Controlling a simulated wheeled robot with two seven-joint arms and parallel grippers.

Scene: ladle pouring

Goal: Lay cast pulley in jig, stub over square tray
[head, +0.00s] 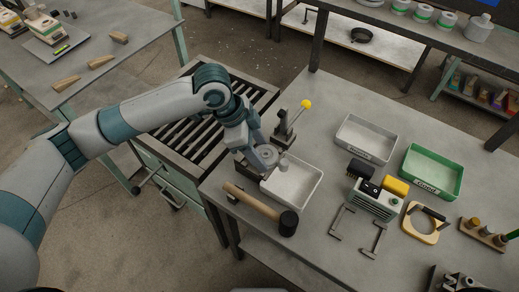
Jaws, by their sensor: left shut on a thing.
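My left gripper (258,150) reaches in from the left over the bench and is shut on the grey cast pulley (267,155). A short stub (283,163) shows at the pulley's right side, over the left edge of the pale square tray (306,189). A small dark fixture with a yellow-knobbed lever (304,106), which may be the jig, stands just behind the gripper. The gripper and pulley hide part of that area, so I cannot tell whether the pulley rests in the jig. My right gripper is not in view.
A mallet (254,201) lies in front of the tray. To the right are a grey tray (366,138), a green tray (431,172), a small machine with black and yellow parts (376,198) and a yellow ring frame (425,222). A slatted rack (200,120) adjoins the bench's left side.

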